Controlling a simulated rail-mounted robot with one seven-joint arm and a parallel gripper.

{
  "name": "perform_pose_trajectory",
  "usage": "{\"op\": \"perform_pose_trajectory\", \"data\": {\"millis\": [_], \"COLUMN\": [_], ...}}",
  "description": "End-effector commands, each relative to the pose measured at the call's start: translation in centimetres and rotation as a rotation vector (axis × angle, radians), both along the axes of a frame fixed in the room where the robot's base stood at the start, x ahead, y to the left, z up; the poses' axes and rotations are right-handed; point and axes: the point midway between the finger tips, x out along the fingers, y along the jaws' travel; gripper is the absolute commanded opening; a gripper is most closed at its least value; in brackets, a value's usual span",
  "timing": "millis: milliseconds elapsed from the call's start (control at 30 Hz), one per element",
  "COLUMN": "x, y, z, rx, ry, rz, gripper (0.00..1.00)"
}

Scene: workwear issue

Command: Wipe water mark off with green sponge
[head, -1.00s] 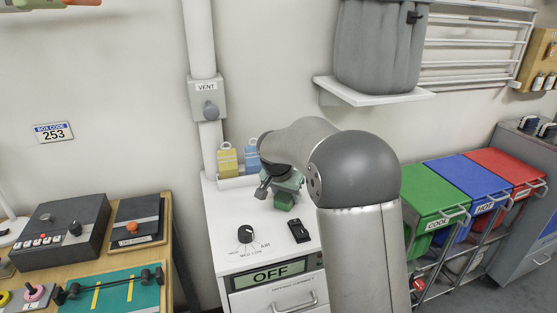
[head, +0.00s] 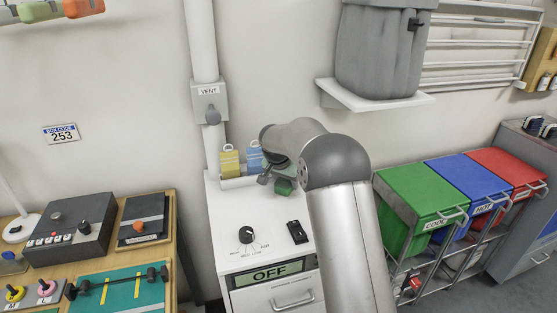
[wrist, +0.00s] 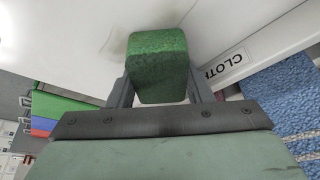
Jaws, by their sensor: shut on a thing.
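The green sponge (wrist: 157,65) is held between the two fingers of my gripper (wrist: 160,88) in the wrist view. In the head view the sponge (head: 284,187) shows as a small green block below my gripper (head: 277,176), at the back of the white cabinet top (head: 225,210). A faint brownish smudge (wrist: 117,42), possibly the water mark, shows on the white surface just left of the sponge in the wrist view. I cannot tell whether the sponge touches the surface. My arm hides part of the cabinet's right side in the head view.
A yellow packet (head: 229,163) and a blue packet (head: 254,160) stand in a rack beside my gripper. A dial (head: 246,235) and a black switch (head: 297,232) are on the cabinet's front part. A grey bin (head: 380,50) sits on a shelf above.

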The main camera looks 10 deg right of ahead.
Motion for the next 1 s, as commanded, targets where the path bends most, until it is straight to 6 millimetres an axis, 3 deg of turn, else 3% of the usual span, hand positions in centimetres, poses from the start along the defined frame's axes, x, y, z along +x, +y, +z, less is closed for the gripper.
{"op": "perform_pose_trajectory", "data": {"millis": [767, 833, 900, 1000], "x": [-7.3, -7.1, -7.0, -7.1], "y": [-1.2, -1.2, -1.2, -1.2], "z": [-0.5, 0.4, 2.6, 3.2], "rx": [-0.001, -0.001, 0.001, 0.0], "ry": [0.004, 0.006, -0.001, 0.003], "rz": [-0.006, -0.005, -0.005, -0.006], "gripper": [0.25, 0.25, 0.25, 0.25]}}
